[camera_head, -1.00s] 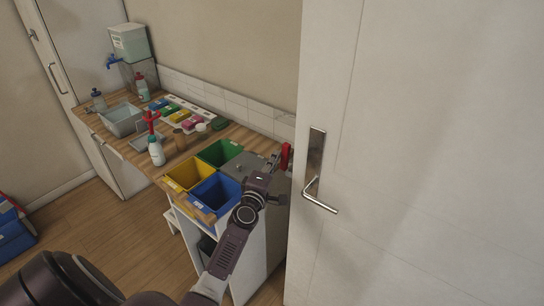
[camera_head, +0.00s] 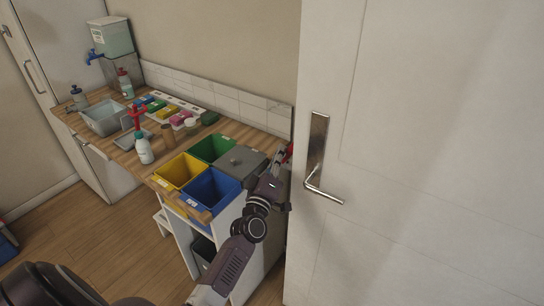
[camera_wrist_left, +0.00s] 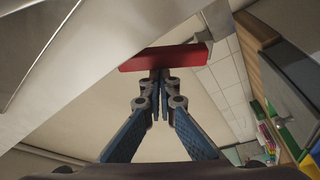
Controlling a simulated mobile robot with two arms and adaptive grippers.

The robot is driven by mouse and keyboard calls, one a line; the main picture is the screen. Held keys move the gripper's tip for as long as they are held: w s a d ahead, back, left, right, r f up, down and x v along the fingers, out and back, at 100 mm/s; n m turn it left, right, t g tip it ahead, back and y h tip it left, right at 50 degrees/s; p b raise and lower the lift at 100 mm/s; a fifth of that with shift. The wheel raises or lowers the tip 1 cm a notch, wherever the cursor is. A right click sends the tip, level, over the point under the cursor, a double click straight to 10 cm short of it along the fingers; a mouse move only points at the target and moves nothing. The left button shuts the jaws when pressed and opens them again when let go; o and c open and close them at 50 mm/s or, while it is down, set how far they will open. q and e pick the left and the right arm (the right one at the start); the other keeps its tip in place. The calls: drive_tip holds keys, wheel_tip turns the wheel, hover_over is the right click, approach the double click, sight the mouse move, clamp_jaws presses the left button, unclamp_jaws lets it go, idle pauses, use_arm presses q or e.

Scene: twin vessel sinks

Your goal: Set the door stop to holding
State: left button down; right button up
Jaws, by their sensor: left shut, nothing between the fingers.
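A red bar (camera_wrist_left: 165,57), which looks like the door stop, shows in the left wrist view by the edge of the white door, with a grey block at its right end. In the head view only a sliver of red (camera_head: 289,152) shows at the door's edge. My left gripper (camera_head: 280,163) is shut and empty beside that edge. In the left wrist view its fingertips (camera_wrist_left: 160,76) meet at the red bar's lower side; I cannot tell whether they touch it. The door (camera_head: 420,120) has a metal lever handle (camera_head: 322,193). My right gripper is not in view.
A wooden counter (camera_head: 125,160) left of the door carries yellow (camera_head: 180,170), green (camera_head: 212,148) and blue (camera_head: 213,190) bins, a grey lidded bin (camera_head: 240,162), a spray bottle (camera_head: 144,150) and a grey tub (camera_head: 103,118).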

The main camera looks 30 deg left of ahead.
sight(291, 154)
use_arm(q)
drive_tip(key=d+m+b, duration=0.1)
drive_tip(key=m, duration=0.1)
drive_tip(key=d+f+m+t+h+b, duration=0.1)
drive_tip(key=m, duration=0.1)
drive_tip(key=shift+s+d+f+m+h+b, duration=0.1)
drive_tip(key=shift+d+m+h+b, duration=0.15)
drive_tip(key=shift+m+b, duration=0.3)
drive_tip(key=shift+d+f+m+h+b, duration=0.15)
drive_tip(key=shift+m+h+b, duration=0.15)
drive_tip(key=shift+m, duration=0.35)
drive_tip(key=shift+m+t, duration=0.3)
drive_tip(key=shift+t, duration=0.1)
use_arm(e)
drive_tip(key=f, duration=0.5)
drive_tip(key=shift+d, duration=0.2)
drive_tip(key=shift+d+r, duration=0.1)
